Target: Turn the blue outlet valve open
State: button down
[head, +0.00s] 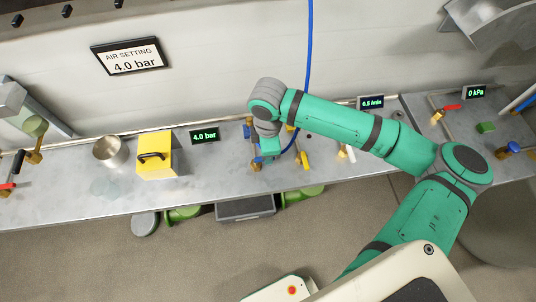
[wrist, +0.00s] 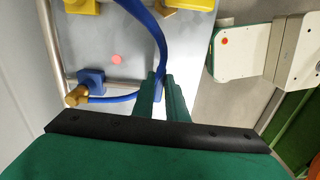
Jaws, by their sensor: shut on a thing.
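My gripper (head: 264,160) is low over the middle of the bench and also shows in the wrist view (wrist: 160,82). Its green fingers are shut on a narrow blue part (wrist: 159,88), which looks like the handle of the blue outlet valve. The fingers and a blue hose hide most of the valve, so I cannot tell how far it is turned. The hose (wrist: 148,22) curves past the fingertips towards a brass fitting (wrist: 76,96) on a blue block (wrist: 91,79).
A yellow handle (head: 304,160) lies just right of my gripper. The hose (head: 309,60) hangs from above. A yellow box (head: 155,165) and a metal cup (head: 110,152) stand to the left. Another blue handle (head: 514,147) is at the far right.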

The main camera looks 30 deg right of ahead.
jog(key=shift+w+n, duration=0.1)
jog(key=shift+n, duration=0.3)
jog(key=c, duration=1.8)
grip_release()
jog(key=shift+o, duration=0.2)
jog(key=shift+r, duration=0.1)
notch_tip(320, 180, up, 11)
jog(key=shift+f, duration=0.2)
